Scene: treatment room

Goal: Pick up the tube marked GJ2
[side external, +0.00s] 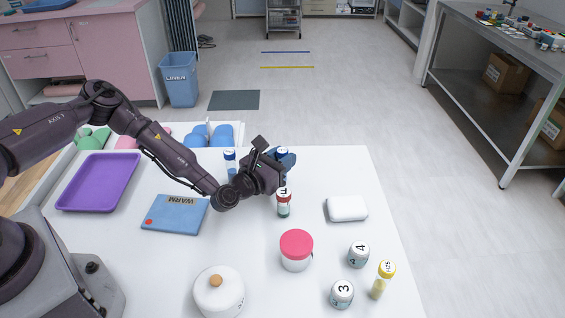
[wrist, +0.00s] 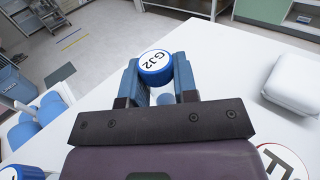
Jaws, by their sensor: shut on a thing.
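The tube marked GJ2 (wrist: 155,65) has a blue rim and a white top with black lettering, upright between my fingers in the wrist view. My gripper (wrist: 160,85) is shut on it, with one blue finger on each side. In the side view, my gripper (side external: 284,160) is at the far part of the white table, and the blue cap of the held tube (side external: 282,150) shows among the fingers. The tube's lower part is mostly hidden, so I cannot tell whether it touches the table.
A red-capped tube (side external: 284,203) stands just in front of my gripper, and another blue-capped tube (side external: 229,160) stands to its left. A white block (side external: 347,208) lies to the right. A red-lidded jar (side external: 296,250), numbered bottles and a yellow-capped tube (side external: 382,279) stand nearer.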

